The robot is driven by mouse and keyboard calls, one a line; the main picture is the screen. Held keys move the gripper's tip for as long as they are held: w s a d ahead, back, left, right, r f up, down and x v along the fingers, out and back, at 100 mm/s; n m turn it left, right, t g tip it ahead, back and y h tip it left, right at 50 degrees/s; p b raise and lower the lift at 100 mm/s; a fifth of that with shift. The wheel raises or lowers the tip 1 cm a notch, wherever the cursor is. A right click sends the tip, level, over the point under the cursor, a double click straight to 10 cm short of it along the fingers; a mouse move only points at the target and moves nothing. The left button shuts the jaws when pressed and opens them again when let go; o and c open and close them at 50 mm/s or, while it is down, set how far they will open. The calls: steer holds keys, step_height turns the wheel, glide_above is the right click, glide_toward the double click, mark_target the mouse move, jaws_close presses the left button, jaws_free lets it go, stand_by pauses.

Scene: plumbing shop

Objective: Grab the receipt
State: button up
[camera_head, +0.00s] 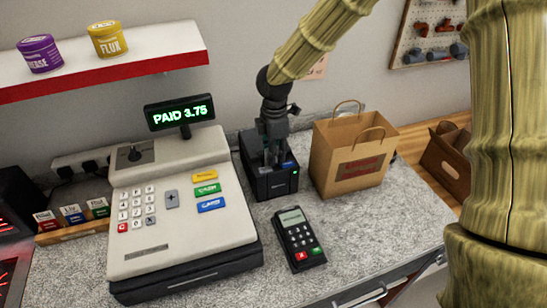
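My gripper (271,150) points down at the black box (277,185) that looks like a receipt printer, between the cash register and the paper bag. Its fingers are dark against the dark box, and I cannot tell whether they are open or shut. They overlap the top of the box in the picture; whether they touch it is unclear. No receipt can be made out; if one is in the box, the gripper or the dark top hides it. The cash register (176,225) has a display (180,112) reading "PAID 3.75".
A card terminal (299,238) lies on the speckled counter (370,235) before the printer. A brown paper bag (347,158) stands close at the right of the printer. A white shelf with a red edge (120,78) holds two tins at upper left. Counter at front right is clear.

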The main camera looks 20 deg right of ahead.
jaws_close()
stand_by(0.3)
